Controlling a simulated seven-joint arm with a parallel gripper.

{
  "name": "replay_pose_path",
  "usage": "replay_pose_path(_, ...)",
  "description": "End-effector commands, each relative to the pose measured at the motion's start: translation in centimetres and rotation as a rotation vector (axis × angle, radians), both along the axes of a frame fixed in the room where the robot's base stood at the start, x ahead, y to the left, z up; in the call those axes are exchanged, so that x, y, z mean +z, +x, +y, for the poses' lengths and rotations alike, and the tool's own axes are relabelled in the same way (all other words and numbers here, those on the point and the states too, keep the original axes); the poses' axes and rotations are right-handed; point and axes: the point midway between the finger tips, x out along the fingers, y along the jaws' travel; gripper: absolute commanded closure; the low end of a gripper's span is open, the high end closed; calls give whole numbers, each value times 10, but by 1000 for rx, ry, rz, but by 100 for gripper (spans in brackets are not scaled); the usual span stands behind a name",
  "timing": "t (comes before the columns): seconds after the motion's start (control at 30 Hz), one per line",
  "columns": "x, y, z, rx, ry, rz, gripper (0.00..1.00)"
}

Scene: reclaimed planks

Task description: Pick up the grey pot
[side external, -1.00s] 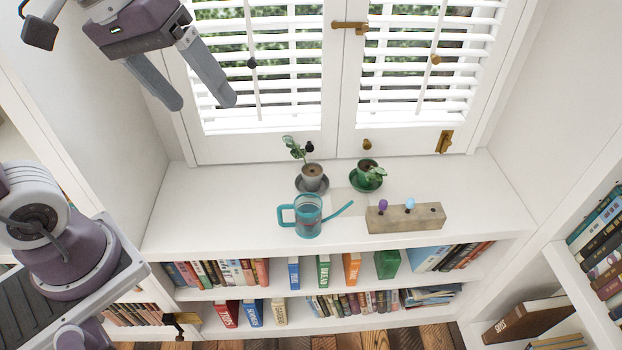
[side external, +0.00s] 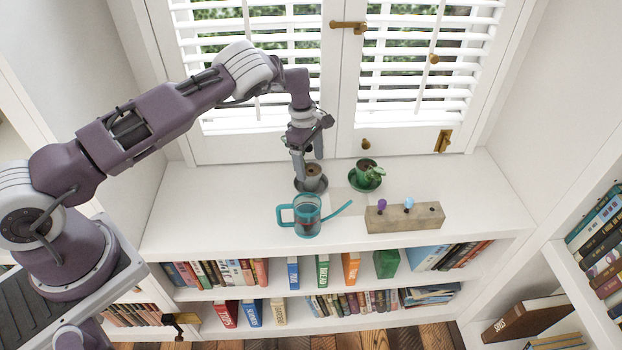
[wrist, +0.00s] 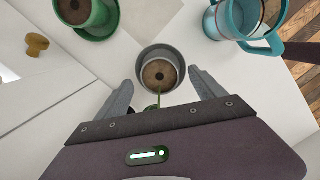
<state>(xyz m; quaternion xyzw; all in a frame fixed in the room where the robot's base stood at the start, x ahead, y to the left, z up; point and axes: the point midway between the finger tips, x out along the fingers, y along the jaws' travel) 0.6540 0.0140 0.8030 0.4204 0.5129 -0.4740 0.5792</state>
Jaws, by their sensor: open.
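The grey pot (side external: 315,180) stands upright on a dark saucer (side external: 325,187) on the white shelf below the window. The wrist view shows the pot (wrist: 149,62) from above, with brown soil and a green stem; the leaves are mostly hidden by my gripper. My gripper (side external: 308,165) points down at the pot. It is open, and in the wrist view its fingers (wrist: 160,80) lie on either side of the pot's near half. I cannot tell whether they touch it.
A green pot (side external: 365,170) on a green saucer stands close to the right. A teal watering can (side external: 307,221) is in front, its spout pointing right. A wooden block (side external: 405,218) with coloured knobs lies at front right. The shutters (side external: 415,70) rise behind. The shelf's left side is clear.

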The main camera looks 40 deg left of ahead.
Motion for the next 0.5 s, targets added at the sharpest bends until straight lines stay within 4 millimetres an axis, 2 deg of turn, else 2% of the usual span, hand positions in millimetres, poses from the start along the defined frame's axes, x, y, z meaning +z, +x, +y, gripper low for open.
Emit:
replay_pose_path(0.1, -24, 0, -2, -2, 1, 3, 21)
replay_pose_path(0.2, -36, 1, -3, -2, 1, 1, 21)
replay_pose_path(0.43, -38, 1, -4, -3, -1, -1, 21)
replay_pose_path(0.5, -38, 1, -4, -3, -1, -1, 35)
